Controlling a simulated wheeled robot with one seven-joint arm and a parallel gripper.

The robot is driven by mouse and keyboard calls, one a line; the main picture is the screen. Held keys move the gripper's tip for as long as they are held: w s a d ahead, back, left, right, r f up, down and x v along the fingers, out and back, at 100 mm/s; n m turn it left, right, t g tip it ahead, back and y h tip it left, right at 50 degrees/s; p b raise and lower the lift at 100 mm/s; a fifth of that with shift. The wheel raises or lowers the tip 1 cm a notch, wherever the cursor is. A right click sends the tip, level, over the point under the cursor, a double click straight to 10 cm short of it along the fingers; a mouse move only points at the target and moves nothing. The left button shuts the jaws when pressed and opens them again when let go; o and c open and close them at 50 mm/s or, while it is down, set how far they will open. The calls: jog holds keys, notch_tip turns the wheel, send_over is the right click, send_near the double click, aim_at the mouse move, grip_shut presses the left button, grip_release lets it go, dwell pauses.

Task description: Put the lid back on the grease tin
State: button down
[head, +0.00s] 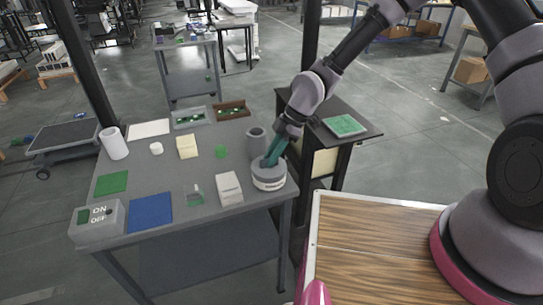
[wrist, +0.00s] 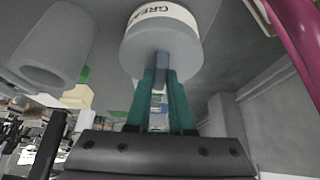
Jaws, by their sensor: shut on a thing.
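The grease tin (head: 269,182), a round tin with a white lettered label, stands near the right edge of the grey table. Its label (wrist: 163,13) also shows at the top of the wrist view. The grey round lid (wrist: 140,45) lies over the tin's top, roughly centred on it. My gripper (head: 271,161) comes down from above, and its green fingers (wrist: 162,80) are shut on the lid's blue-grey knob (wrist: 162,63). No clear gap shows between lid and tin, but I cannot tell whether the lid is fully seated.
A grey hollow cylinder (head: 257,143) stands close behind the tin. A white box (head: 228,188) lies to its left. A switch box (head: 97,222), blue mat (head: 151,212) and white roll (head: 113,143) are farther left. A dark side stand (head: 352,116) is at the right.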

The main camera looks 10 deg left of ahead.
dwell(0.4)
jog(key=shift+c, duration=1.2)
grip_release()
jog(key=shift+r, duration=3.45)
grip_shut()
